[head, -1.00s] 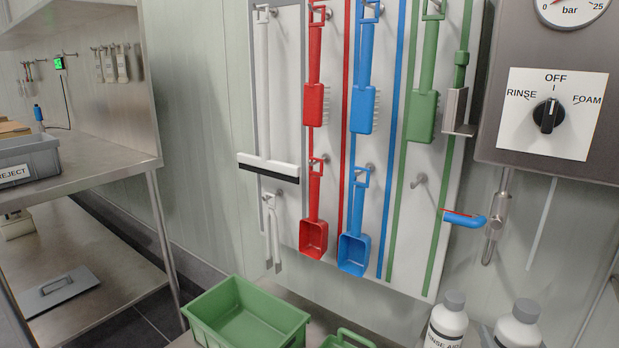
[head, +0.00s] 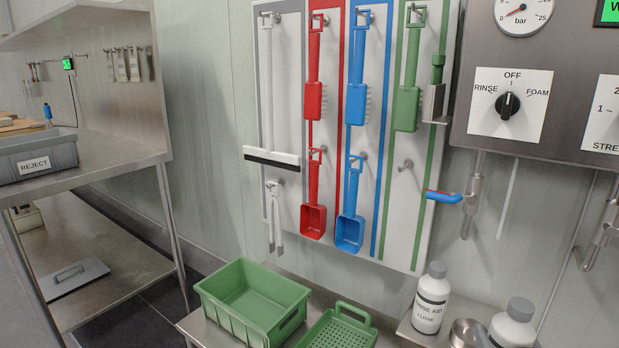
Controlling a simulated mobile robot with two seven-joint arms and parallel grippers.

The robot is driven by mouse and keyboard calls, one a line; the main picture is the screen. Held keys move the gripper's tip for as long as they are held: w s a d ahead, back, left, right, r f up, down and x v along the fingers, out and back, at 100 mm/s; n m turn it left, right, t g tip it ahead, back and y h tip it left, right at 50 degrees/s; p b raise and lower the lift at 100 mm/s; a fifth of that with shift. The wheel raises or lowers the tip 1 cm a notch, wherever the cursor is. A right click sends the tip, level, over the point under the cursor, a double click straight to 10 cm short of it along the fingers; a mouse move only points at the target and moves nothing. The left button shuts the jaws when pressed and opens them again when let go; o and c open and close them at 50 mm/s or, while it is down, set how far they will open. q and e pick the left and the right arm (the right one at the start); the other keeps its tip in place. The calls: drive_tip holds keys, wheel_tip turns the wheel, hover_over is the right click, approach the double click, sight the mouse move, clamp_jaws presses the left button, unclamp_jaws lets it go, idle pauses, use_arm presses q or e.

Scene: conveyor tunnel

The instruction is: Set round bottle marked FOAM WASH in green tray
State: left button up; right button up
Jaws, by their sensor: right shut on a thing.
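A white round bottle with a grey cap (head: 514,322) is at the lower right of the head view, cut off by the bottom edge. Its label is out of view, so I cannot read it. A small dark part of my right gripper (head: 485,338) shows at its left side, shut on the bottle; most of the gripper is below the frame. A deep, empty green tray (head: 222,311) stands at bottom centre, left of the bottle and apart from it. Beside it is a perforated green tray with a handle (head: 340,331), partly cut off. My left gripper is out of view.
A bottle labelled RINSE AID (head: 430,298) stands between the green trays and the held bottle. A round steel cup (head: 466,333) is close by. A tool board (head: 287,215) hangs behind. A grey REJECT crate (head: 60,154) sits on the left steel shelving.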

drive_tip(key=shift+s+a+r, duration=0.1)
drive_tip(key=shift+s+r, duration=0.15)
drive_tip(key=shift+s, duration=0.05)
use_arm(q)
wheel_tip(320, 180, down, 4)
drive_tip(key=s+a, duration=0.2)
use_arm(e)
drive_tip(key=s+a+r+n+y, duration=0.1)
drive_tip(key=s+a+r, duration=0.25)
drive_tip(key=a, duration=0.35)
drive_tip(key=s+a+r+n+y, duration=0.1)
drive_tip(key=s+a+r+y, duration=0.2)
drive_tip(key=a, duration=0.5)
drive_tip(key=s+a+r+n, duration=0.1)
drive_tip(key=s+a+r, duration=0.25)
drive_tip(key=a, duration=0.35)
use_arm(q)
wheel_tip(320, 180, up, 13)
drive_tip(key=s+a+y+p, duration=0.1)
drive_tip(key=p, duration=1.4)
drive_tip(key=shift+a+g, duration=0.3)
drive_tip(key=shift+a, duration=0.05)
use_arm(e)
wheel_tip(320, 180, up, 14)
drive_tip(key=shift+t, duration=0.3)
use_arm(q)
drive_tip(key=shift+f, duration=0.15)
use_arm(e)
drive_tip(key=shift+f, duration=0.2)
